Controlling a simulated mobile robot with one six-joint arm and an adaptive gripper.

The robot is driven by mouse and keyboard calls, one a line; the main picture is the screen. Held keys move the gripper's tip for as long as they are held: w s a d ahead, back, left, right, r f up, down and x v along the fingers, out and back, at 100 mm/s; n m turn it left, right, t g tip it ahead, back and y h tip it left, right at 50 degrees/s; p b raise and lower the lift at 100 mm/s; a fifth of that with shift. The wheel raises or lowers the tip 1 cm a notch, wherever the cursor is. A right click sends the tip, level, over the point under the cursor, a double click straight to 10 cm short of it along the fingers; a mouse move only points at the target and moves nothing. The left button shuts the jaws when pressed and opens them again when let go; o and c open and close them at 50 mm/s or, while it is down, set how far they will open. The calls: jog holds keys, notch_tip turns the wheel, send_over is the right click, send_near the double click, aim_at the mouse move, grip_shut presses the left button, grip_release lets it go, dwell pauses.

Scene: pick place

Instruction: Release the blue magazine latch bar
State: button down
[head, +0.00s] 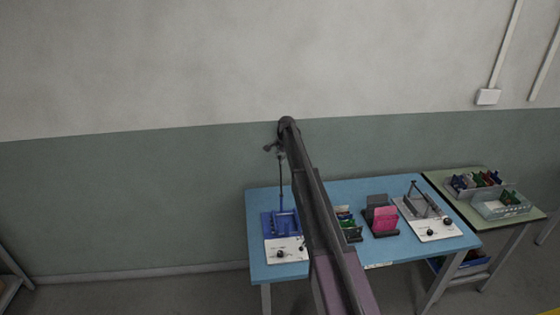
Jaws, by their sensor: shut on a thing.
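The blue magazine (284,222) stands on a white base plate with a black knob, at the left end of the blue table. A thin dark latch bar (281,185) rises nearly upright from it. My gripper (279,153) is small and dark in this view, at the bar's top end, well above the magazine. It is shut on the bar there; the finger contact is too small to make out. My arm crosses the middle of the table and hides part of it.
On the blue table (355,190) are a rack of coloured pieces (346,222), a dark holder with a pink block (385,218) and a grey magazine (421,206) on a white plate. A green side table (440,181) at right carries grey bins (502,205). A wall stands behind.

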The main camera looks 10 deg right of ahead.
jog(key=shift+w+d, duration=0.1)
jog(key=shift+w, duration=0.2)
jog(key=shift+c, duration=2.3)
grip_release()
jog(key=shift+w+f, duration=0.1)
jog(key=shift+w, duration=0.05)
jog(key=shift+s, duration=0.25)
